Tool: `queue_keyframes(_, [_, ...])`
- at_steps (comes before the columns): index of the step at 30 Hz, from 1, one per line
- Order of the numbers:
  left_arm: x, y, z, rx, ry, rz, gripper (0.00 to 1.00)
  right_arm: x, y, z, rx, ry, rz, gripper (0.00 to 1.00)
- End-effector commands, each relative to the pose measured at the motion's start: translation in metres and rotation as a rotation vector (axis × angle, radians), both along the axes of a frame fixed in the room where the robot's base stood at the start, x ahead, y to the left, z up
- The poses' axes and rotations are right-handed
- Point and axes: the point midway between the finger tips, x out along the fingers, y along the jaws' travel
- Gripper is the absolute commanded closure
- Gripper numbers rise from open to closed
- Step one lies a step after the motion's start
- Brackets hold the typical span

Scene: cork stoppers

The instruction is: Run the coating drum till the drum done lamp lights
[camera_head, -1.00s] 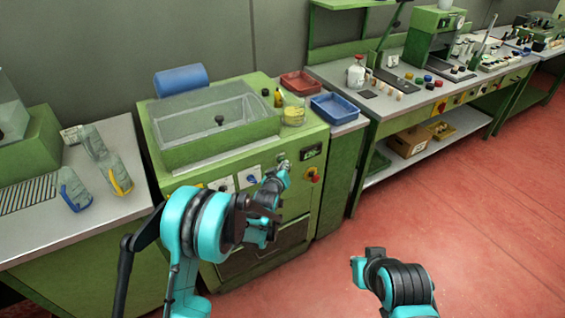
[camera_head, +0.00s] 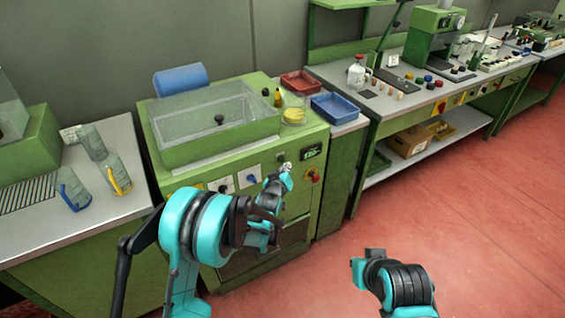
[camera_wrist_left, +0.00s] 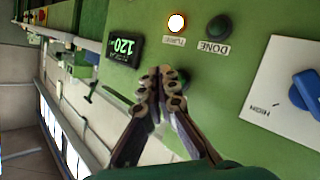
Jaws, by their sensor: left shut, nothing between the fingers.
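The coating machine is a green cabinet (camera_head: 312,133) with a clear-lidded box (camera_head: 215,118) on top. In the left wrist view its front panel shows a dark lamp labelled DONE (camera_wrist_left: 218,27), a glowing white lamp (camera_wrist_left: 176,22) beside it, and a display (camera_wrist_left: 123,48) reading 120. A blue knob (camera_wrist_left: 305,92) sits on a white plate marked HIGH. My left gripper (camera_head: 287,168) is shut and empty at the panel; in the wrist view its fingertips (camera_wrist_left: 168,75) are just below the lamps. Whether they touch the panel is unclear. My right gripper (camera_head: 363,262) hangs over the floor, fingers unclear.
A red button (camera_head: 313,177) is on the panel, right of my left gripper. Red (camera_head: 300,81) and blue (camera_head: 334,106) trays sit to the right. Jugs (camera_head: 72,190) stand on the left bench. The red floor is clear.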

Motion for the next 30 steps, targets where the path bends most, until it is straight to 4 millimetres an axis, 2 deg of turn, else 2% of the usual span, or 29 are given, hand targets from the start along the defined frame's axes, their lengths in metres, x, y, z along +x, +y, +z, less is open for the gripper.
queue_keyframes(8, [-0.003,-0.002,0.000,0.001,0.000,0.000,1.00,0.000,0.000,0.000,0.000,0.000,0.000,1.00])
queue_keyframes(21, [-0.039,-0.023,0.000,0.001,0.000,-0.002,1.00,0.000,0.000,-0.002,0.000,0.000,0.000,1.00])
queue_keyframes(30, [-0.043,-0.025,0.000,0.000,0.000,0.000,1.00,0.000,0.000,-0.002,0.000,0.000,0.000,1.00])
